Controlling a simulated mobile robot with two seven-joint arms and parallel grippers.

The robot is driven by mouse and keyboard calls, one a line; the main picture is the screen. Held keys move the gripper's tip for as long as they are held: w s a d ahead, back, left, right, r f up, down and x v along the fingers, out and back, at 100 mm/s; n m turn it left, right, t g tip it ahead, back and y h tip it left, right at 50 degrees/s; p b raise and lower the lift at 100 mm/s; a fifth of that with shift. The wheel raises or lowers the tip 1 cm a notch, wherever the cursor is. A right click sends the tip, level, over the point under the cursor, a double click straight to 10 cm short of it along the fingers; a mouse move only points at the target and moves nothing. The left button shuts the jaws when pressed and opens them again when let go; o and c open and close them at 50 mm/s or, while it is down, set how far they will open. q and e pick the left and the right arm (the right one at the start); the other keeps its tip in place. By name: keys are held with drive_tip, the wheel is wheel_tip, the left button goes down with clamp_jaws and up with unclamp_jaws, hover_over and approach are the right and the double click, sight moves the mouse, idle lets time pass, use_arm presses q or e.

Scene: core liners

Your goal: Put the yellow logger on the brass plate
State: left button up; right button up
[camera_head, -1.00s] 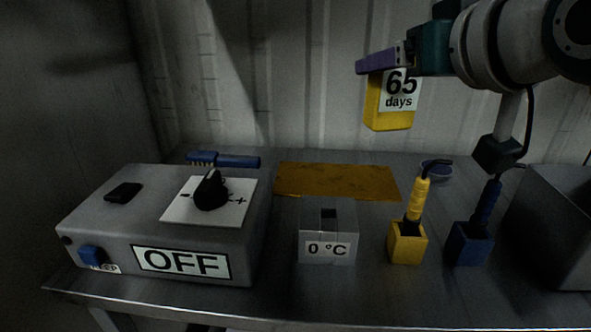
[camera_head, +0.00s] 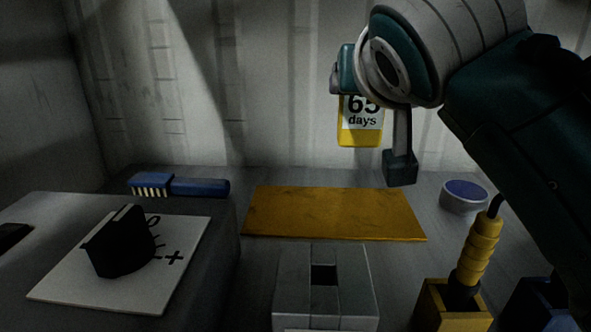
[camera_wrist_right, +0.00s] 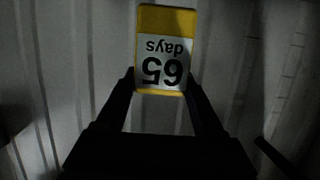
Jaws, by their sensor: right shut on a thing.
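The yellow logger (camera_head: 360,133) has a white label reading "65 days". It hangs upright in the air in front of the back wall, above the far part of the brass plate. My right gripper (camera_head: 362,92) is shut on its upper part; the fingers are mostly hidden behind the wrist in the head view. In the right wrist view the logger (camera_wrist_right: 165,18) sits between the two dark fingers (camera_wrist_right: 162,85), its label upside down. The brass plate (camera_head: 333,213) lies flat and bare on the grey bench. My left gripper is not in view.
A grey box with a black knob (camera_head: 122,244) stands at left, a blue brush (camera_head: 200,187) behind it. A grey slotted block (camera_head: 350,282) stands in front of the plate. A yellow-handled tool in a yellow holder (camera_head: 440,305), a blue holder (camera_head: 532,308) and a round blue-topped dish (camera_head: 464,195) are at right.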

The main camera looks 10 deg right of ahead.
wheel_tip(320, 180, down, 11)
drive_tip(key=b, duration=0.3)
drive_tip(key=shift+r, duration=0.15)
drive_tip(key=o, duration=1.5)
drive_tip(key=shift+r, duration=0.1)
drive_tip(key=shift+s+a+r, duration=0.1)
drive_tip(key=shift+s, duration=0.15)
drive_tip(key=shift+p+v, duration=1.15)
drive_tip(key=shift+v, duration=4.55)
